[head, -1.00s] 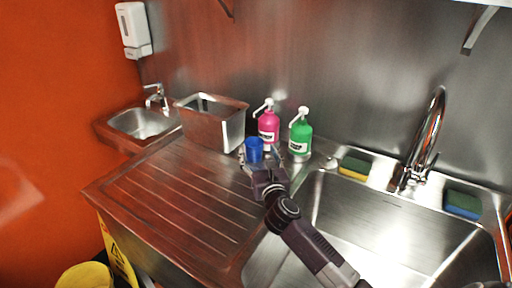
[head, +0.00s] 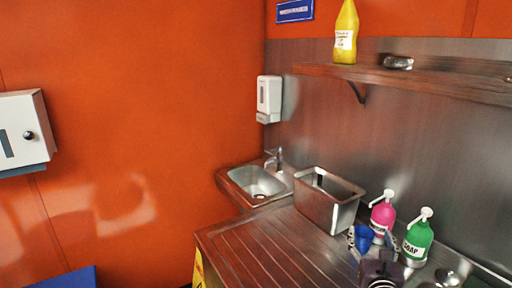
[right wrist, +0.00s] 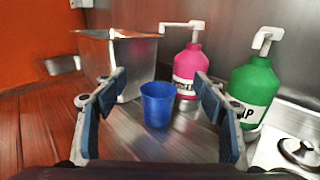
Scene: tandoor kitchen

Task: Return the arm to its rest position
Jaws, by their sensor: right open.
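My right gripper (head: 376,245) is low at the right of the head view, over the steel drainboard (head: 240,254). In the right wrist view its two fingers (right wrist: 158,115) are spread apart. A blue cup (right wrist: 157,104) stands upright between and just beyond the fingers, with a gap on both sides. The cup also shows in the head view (head: 362,237), partly behind the gripper. My left gripper is not in view.
A pink pump bottle (head: 383,214) and a green soap bottle (head: 418,239) stand close by the cup. A steel container (head: 328,207) is behind to the left. A small sink (head: 258,182) lies beyond. A shelf (head: 430,82) holds a yellow bottle (head: 346,32).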

